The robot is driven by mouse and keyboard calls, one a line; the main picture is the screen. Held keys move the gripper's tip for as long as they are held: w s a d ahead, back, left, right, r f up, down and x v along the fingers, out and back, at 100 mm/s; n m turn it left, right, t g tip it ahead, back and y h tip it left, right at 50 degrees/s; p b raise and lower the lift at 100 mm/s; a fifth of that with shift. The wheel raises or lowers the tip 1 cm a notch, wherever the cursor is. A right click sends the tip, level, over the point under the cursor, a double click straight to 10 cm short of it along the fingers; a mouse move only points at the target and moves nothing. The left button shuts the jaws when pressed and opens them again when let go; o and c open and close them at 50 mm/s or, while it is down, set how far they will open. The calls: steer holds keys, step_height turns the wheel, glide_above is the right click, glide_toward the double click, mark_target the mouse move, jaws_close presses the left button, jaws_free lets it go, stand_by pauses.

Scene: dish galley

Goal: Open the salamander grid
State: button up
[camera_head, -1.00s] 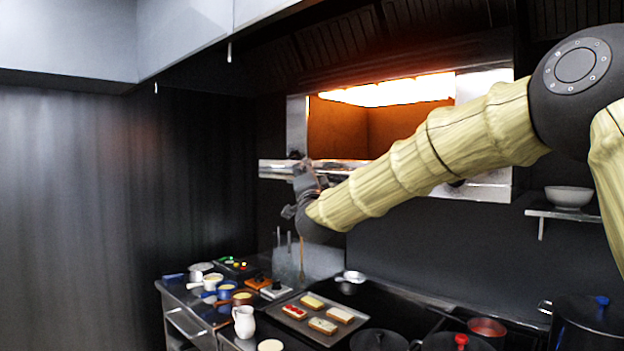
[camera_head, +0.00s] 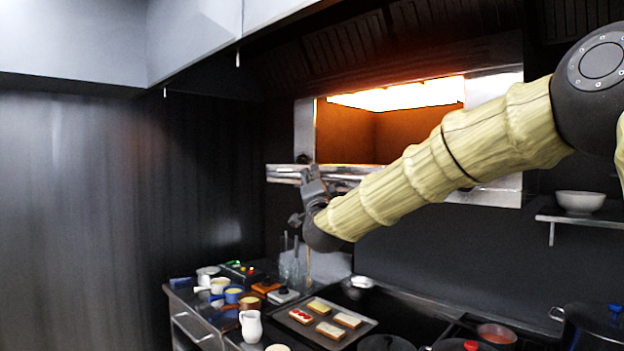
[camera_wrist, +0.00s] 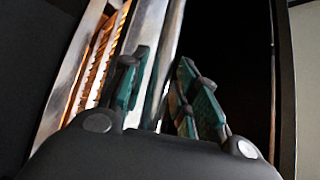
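The salamander (camera_head: 305,128) is a steel-framed box on the back wall with a glowing orange inside. A pale steel bar (camera_head: 284,172) runs along its lower front; I cannot tell whether it is the grid's handle. The grid itself is not clearly visible. My gripper (camera_head: 311,176) is at the left part of this bar, partly over it. In the wrist view my gripper (camera_wrist: 163,62) has its teal-padded fingers apart, with the shiny bar (camera_wrist: 157,75) running between them and a dark gap by the right finger. Contact is unclear.
Below are a tray of topped toasts (camera_head: 325,339), a white jug (camera_head: 251,326) and several small pots on the counter. A bowl (camera_head: 580,202) stands on a shelf at right. A dark pot (camera_head: 595,330) is at lower right. Open air lies left of my gripper.

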steer(key=v, duration=1)
steer(key=shift+s, duration=0.2)
